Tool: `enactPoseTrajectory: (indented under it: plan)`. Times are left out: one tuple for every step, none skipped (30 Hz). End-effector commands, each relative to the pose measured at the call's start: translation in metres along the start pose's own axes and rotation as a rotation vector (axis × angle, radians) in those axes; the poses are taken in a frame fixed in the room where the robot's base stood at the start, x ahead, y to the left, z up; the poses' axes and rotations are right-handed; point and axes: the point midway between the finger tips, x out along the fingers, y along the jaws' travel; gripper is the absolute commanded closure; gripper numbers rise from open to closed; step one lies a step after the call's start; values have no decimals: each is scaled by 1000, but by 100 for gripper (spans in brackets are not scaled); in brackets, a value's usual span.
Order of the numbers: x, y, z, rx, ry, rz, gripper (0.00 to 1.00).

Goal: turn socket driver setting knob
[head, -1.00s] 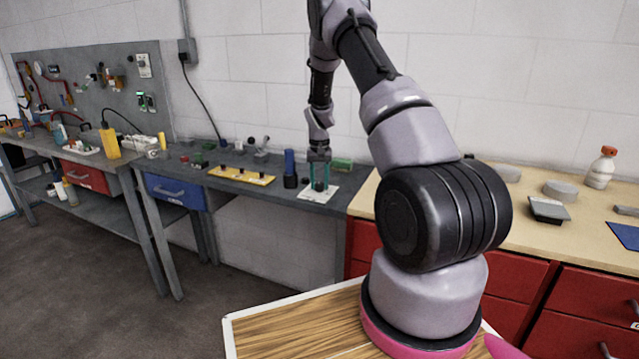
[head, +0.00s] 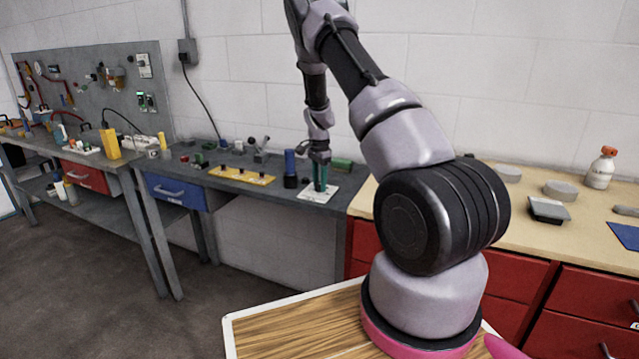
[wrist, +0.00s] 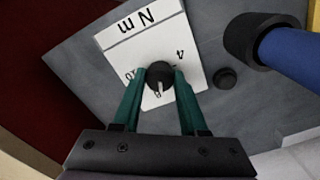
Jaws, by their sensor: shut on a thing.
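The setting knob (wrist: 159,74) is a round black knob with a pale pointer mark, seen in the wrist view on a white plate (wrist: 140,40) marked "N m". A "4" and another, partly covered number show beside the knob. My gripper (wrist: 156,76) has green fingers closed on the knob from both sides. The pointer lies between the fingers, toward the gripper's palm. In the head view my gripper (head: 319,188) points down at the white plate (head: 328,195) on the grey bench, and the knob is hidden by the fingers.
A blue-handled driver with a black end (wrist: 257,40) stands close to the plate; it also shows in the head view (head: 290,168). A small black round part (wrist: 225,78) lies between them. A yellow strip with black knobs (head: 241,175) is further left. A green block (head: 342,163) is behind.

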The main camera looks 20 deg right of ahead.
Motion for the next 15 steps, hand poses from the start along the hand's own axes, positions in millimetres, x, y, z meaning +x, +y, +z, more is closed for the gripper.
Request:
enactPoseTrajectory:
  plan:
    - [-1,-1,0,30,2,-2,100]
    - [-1,-1,0,48,1,-2,100]
    - [-1,-1,0,71,1,-2,100]
    - [-1,-1,0,86,1,-2,100]
    - [-1,-1,0,100,1,-2,100]
    - [-1,-1,0,118,1,-2,100]
    - [-1,-1,0,130,1,-2,100]
    - [-1,-1,0,141,1,-2,100]
    - [-1,-1,0,155,1,-2,100]
    - [-1,-1,0,163,1,-3,100]
    - [-1,-1,0,170,1,-3,100]
    - [-1,-1,0,178,1,-3,100]
    - [-1,-1,0,184,1,-3,100]
    - [-1,-1,0,188,1,-3,100]
    - [-1,-1,0,193,1,-3,100]
